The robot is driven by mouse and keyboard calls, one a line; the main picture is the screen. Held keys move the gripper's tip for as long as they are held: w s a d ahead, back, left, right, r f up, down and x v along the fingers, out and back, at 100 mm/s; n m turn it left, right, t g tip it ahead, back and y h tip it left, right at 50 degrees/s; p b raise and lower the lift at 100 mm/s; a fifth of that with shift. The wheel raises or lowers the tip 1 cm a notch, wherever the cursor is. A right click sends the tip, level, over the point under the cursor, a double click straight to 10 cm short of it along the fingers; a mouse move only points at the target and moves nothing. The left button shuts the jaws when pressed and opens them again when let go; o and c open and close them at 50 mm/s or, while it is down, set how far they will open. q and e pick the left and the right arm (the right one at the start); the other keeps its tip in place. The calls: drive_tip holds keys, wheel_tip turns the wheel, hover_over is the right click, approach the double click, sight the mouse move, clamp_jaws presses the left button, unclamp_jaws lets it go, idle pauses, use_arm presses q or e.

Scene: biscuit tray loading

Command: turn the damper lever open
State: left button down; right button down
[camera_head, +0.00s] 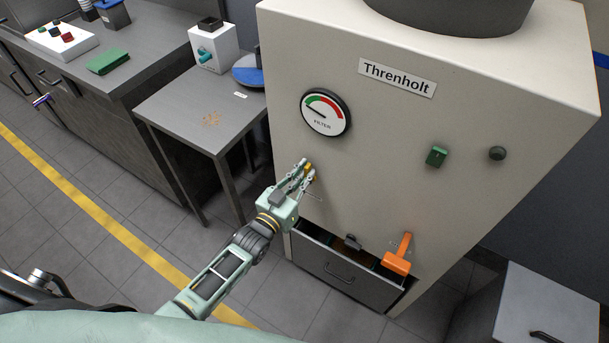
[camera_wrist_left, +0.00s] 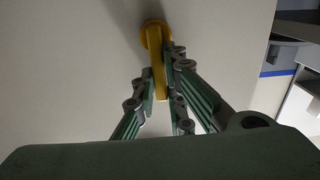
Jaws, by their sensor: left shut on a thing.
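The damper lever is yellow, with a round hub on the front of the cream cabinet (camera_head: 385,150). In the left wrist view the yellow lever (camera_wrist_left: 157,72) points from its hub toward the camera, between the finger pads. My left gripper (camera_head: 305,172) is shut on the lever, below the filter gauge; it also shows in the left wrist view (camera_wrist_left: 160,88). In the head view only a little yellow of the lever (camera_head: 308,167) shows between the fingers. My right gripper is not in view.
A filter gauge (camera_head: 326,113) sits above my gripper. A green switch (camera_head: 437,156) and a dark knob (camera_head: 497,153) are to the right. An orange handle (camera_head: 398,257) sticks out low, beside an open drawer (camera_head: 340,272). A grey side table (camera_head: 205,95) stands left.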

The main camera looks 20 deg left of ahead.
use_arm(q)
drive_tip(key=c, duration=1.8)
unclamp_jaws()
drive_tip(key=v, duration=1.2)
